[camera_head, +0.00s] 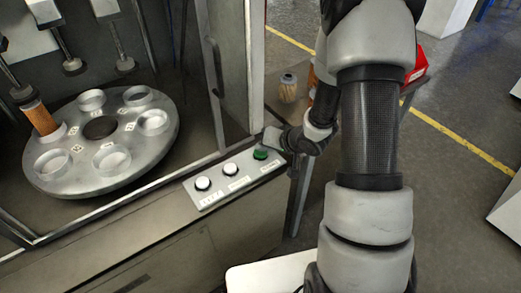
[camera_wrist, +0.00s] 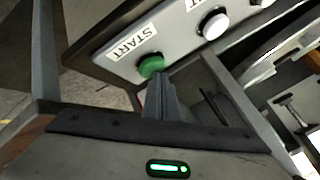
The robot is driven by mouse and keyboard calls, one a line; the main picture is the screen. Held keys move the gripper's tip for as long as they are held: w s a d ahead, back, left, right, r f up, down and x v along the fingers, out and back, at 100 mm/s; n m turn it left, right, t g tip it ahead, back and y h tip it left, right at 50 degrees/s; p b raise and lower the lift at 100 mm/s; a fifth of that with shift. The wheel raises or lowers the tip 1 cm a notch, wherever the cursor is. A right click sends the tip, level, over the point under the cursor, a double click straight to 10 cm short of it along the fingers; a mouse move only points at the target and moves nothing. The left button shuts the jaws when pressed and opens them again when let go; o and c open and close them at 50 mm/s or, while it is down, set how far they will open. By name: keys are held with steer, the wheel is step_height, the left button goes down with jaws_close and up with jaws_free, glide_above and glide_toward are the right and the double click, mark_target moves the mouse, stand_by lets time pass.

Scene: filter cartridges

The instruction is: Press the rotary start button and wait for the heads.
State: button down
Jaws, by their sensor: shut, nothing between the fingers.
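The button panel (camera_head: 235,178) is a light strip on the machine's front ledge. It carries a green button (camera_head: 260,154) at its right end and two white buttons to the left. In the wrist view the green button (camera_wrist: 151,66) sits beside the printed word START. My gripper (camera_head: 274,138) is shut and empty, close to the green button on its right side. In the wrist view my fingers (camera_wrist: 160,93) point at the button and end right by it; I cannot tell whether they touch. The round rotary table (camera_head: 100,185) holds several ring-shaped seats, and an orange filter cartridge (camera_head: 39,119) stands at its left.
Heads on rods (camera_head: 73,66) hang above the rotary table. The machine's door frame (camera_head: 232,70) rises just behind the panel. Another cartridge (camera_head: 288,88) stands on a side surface behind my gripper, near a red bin (camera_head: 418,66). Open floor lies to the right.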

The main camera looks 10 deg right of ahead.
mark_target(263, 154)
steer(key=shift+r+p, duration=0.45)
steer(key=shift+r, duration=0.25)
step_height(263, 154, up, 5)
steer(key=p, duration=0.5)
stand_by(0.4)
